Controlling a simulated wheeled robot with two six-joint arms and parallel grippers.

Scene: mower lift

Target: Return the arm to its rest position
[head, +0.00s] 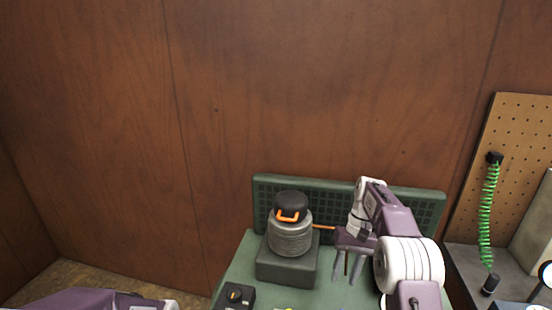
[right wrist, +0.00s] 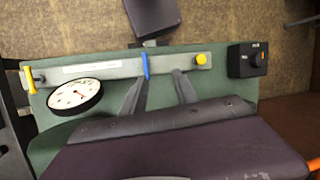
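My right arm reaches in from the lower right of the head view. Its gripper (head: 347,278) points down over the green bench (head: 240,265), its two dark fingers apart with nothing between them. In the right wrist view the fingers (right wrist: 160,78) are also spread, above a grey strip (right wrist: 110,69) on the bench. A blue lever (right wrist: 146,64) on that strip shows near the fingertips; whether they touch cannot be told. A purple part of my left arm shows at the lower left of the head view; its gripper is out of view.
A ribbed grey cylinder (head: 290,238) with a black cap and orange handle stands on a dark block left of my right gripper. A green perforated panel (head: 335,190) stands behind. A gauge (right wrist: 75,97), yellow button (right wrist: 201,59) and black knob box (right wrist: 247,59) sit nearby.

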